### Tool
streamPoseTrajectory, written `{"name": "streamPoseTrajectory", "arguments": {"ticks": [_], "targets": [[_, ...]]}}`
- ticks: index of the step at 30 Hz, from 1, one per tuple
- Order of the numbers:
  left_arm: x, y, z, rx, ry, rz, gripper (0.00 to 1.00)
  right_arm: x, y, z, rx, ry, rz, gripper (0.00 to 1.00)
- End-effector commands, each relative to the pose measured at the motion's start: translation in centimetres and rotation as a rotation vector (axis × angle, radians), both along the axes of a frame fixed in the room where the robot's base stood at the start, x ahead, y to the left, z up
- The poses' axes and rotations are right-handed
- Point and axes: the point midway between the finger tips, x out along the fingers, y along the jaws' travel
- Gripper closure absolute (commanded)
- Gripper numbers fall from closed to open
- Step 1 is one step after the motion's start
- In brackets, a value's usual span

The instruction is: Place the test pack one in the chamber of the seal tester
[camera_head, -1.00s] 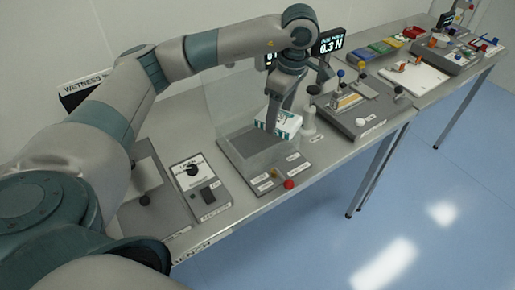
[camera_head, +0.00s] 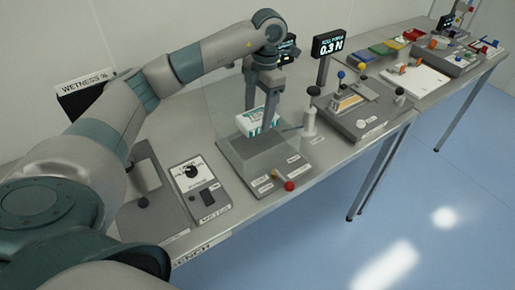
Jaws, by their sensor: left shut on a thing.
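The test pack (camera_head: 254,122) is a small white pack with teal markings. My left gripper (camera_head: 262,112) points down from above and is shut on it. The pack is over the chamber area of the seal tester (camera_head: 232,168), a grey box with a transparent cover or wall around its upper part, labels, and a red knob (camera_head: 289,186) at its front. I cannot tell whether the pack touches the chamber floor. My right gripper is not in view.
A white cylinder (camera_head: 309,122) stands just right of the tester. A device with knobs (camera_head: 359,106) and a display reading 0.3 N (camera_head: 329,43) stand further right. A panel with a dial (camera_head: 190,172) is on the left. The floor at right is clear.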

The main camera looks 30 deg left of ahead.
Motion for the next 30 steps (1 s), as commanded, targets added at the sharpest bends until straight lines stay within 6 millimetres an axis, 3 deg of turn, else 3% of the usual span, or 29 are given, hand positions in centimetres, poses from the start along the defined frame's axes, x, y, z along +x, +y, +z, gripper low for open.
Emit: {"name": "streamPoseTrajectory", "arguments": {"ticks": [5,18,30], "targets": [[-0.1,0.0,-0.8,0.000,0.003,-0.001,0.68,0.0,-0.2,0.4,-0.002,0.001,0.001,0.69],[0.0,0.0,-6.1,0.000,0.001,-0.002,0.68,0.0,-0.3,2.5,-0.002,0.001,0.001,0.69],[0.0,-0.1,-6.6,-0.001,0.001,-0.003,0.68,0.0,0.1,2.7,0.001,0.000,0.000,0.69]]}}
